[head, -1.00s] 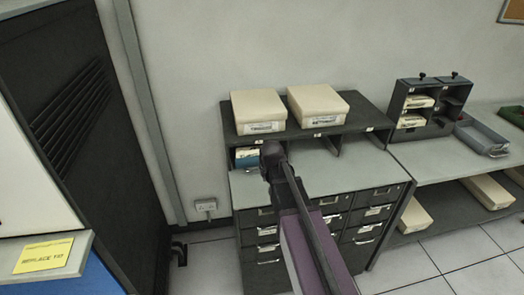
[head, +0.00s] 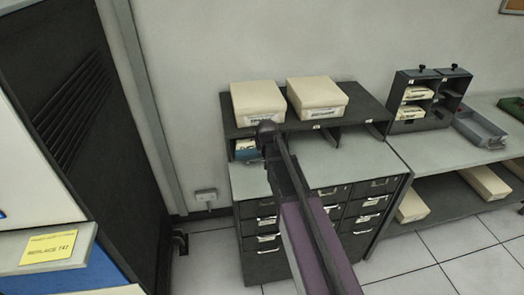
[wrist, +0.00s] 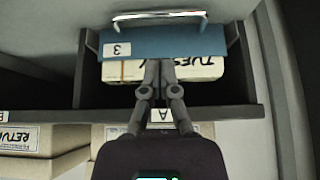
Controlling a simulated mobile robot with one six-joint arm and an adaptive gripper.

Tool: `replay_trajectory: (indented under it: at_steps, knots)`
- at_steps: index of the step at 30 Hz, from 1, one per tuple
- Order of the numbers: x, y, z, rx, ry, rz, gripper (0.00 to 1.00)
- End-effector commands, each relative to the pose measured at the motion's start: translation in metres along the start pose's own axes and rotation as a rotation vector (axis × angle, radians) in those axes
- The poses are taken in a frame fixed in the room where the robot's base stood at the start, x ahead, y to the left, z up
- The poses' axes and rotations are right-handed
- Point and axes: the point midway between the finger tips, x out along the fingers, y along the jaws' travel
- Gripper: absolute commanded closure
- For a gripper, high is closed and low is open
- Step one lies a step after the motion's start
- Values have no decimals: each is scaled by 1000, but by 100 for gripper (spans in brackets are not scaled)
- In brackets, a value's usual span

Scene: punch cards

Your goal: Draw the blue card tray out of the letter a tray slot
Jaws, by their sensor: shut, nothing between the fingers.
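The blue card tray (head: 246,155) sits in the left slot of the dark shelf unit in the head view, partly hidden behind my arm. In the wrist view, which looks upside down, the tray's blue front (wrist: 165,45) shows a "3" label and a metal handle (wrist: 160,17). Cream cards marked "TUESDAY" (wrist: 195,69) lie in it. The letter A label (wrist: 164,115) is on the shelf edge by this slot. My gripper (wrist: 165,66) is shut and empty, its fingertips over the cards near the blue front in the picture, not around the handle. Whether they touch is unclear.
Two cream boxes (head: 257,101) (head: 318,103) stand on the shelf unit above the slots. A grey counter top (head: 365,165) over drawers is clear in front. A dark cabinet (head: 85,110) stands at the left. A grey tray (head: 480,128) lies at the right.

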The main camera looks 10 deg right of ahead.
Motion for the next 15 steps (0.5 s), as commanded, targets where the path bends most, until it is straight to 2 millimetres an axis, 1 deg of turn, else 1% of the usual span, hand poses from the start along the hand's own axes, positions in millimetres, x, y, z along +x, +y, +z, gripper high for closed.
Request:
replay_trajectory:
  at_steps: [1,15]
  knots:
    - [6,0,1,0,0,0,100]
    - [44,-1,1,-1,0,-1,100]
